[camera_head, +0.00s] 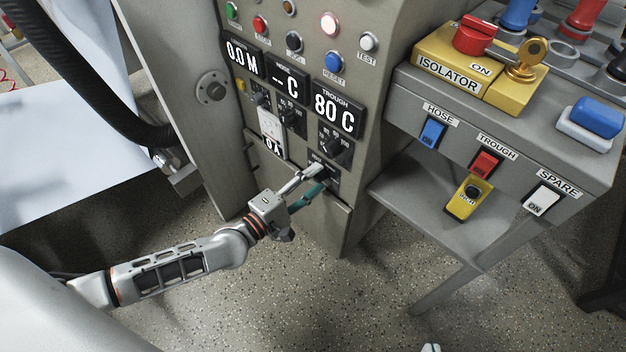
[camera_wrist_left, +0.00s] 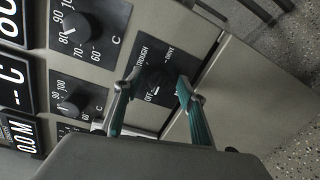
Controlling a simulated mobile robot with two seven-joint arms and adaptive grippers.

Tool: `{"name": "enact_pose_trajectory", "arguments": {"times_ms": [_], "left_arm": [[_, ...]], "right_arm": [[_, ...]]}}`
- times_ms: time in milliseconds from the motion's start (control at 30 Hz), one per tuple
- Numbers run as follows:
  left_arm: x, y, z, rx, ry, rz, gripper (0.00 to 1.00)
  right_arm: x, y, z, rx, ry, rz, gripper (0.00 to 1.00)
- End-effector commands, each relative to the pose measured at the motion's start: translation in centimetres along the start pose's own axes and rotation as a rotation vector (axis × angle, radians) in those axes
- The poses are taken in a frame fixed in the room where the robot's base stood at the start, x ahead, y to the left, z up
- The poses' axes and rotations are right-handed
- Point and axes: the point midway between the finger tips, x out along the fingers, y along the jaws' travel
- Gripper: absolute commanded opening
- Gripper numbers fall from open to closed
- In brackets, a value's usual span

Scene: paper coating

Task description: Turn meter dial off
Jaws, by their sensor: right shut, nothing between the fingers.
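A black rotary dial (camera_wrist_left: 157,78) with the labels OFF, TROUGH and DRIVE is on a black plate low on the grey panel. In the head view, the dial is mostly hidden by my left gripper (camera_head: 312,180). In the left wrist view, the left gripper (camera_wrist_left: 153,88) is open, with one teal-padded finger on each side of the dial. I cannot tell whether the fingers touch it. Its pointer direction is unclear. The 0.0 M meter display (camera_head: 242,60) is at the panel's upper left. My right gripper (camera_head: 431,348) shows only a tip at the bottom edge.
Three more dials, including the trough dial (camera_head: 336,148), sit close above on the panel. An 80 C trough display (camera_head: 337,107) is lit. A grey shelf (camera_head: 440,205) and a switch box (camera_head: 480,130) jut out at right. The floor below is clear.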

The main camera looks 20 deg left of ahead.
Motion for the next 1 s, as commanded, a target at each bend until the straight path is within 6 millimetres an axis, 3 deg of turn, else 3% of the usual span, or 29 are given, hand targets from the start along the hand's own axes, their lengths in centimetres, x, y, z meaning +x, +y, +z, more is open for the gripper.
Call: {"name": "enact_pose_trajectory", "arguments": {"times_ms": [267,700,1000], "left_arm": [[-0.7,0.0,-0.1,0.002,0.002,0.000,0.40],[-8.9,-0.1,-0.1,0.001,0.001,-0.003,0.40],[-11.8,0.0,0.0,0.000,0.000,0.001,0.40]], "right_arm": [[0.1,0.1,-0.2,-0.002,0.004,0.003,0.00],[0.1,0.1,-0.3,-0.002,0.007,0.001,0.00],[0.1,0.1,-0.4,-0.002,0.008,0.001,0.00]]}}
